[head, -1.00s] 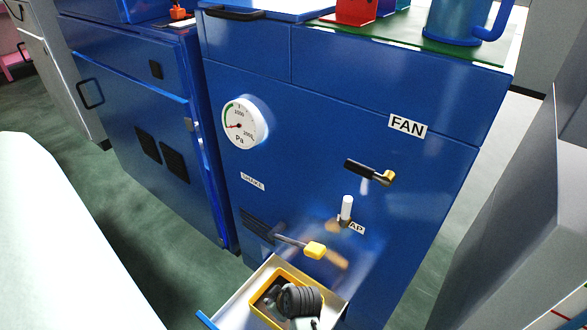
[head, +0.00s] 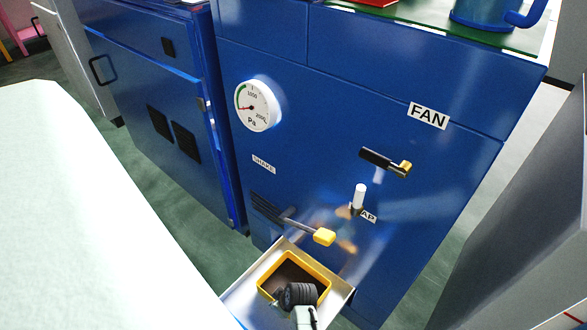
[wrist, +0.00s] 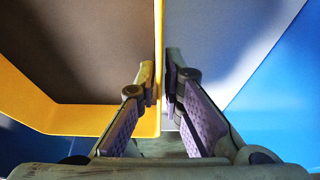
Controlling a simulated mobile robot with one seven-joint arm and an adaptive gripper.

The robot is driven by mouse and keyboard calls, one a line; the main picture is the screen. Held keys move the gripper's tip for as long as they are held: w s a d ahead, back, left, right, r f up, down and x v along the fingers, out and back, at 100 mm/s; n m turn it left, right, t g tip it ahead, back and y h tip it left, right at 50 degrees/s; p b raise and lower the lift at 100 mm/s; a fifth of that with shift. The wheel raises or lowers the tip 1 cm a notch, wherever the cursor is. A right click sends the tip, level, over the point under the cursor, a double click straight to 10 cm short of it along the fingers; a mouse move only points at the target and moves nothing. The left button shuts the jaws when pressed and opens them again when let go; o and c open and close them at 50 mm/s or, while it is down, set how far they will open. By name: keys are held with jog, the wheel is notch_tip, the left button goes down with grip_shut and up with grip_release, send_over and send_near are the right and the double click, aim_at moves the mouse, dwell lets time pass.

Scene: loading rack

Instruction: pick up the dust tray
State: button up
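The dust tray (head: 266,287) is a yellow-rimmed box with a dark brown inside. It sits in a pale open drawer (head: 338,292) low on the blue machine. My gripper (head: 299,297) is over the tray's near right side in the head view, hiding part of that rim. In the wrist view, the fingers of my gripper (wrist: 160,72) converge on either side of the tray's yellow wall (wrist: 158,30), with their tips closed in on it. The brown inside of the tray lies left of the wall and the pale drawer right of it.
A yellow-tipped lever (head: 324,237) juts out just above the drawer. A white-handled lever (head: 359,197) and a FAN handle (head: 385,162) stick out higher up. A white surface (head: 90,200) fills the left, and a grey panel (head: 510,220) stands at the right.

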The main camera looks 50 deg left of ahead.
jog(key=shift+a+f, duration=0.2)
jog(key=shift+f, duration=0.3)
grip_shut()
jog(key=shift+r, duration=0.25)
dwell(0.4)
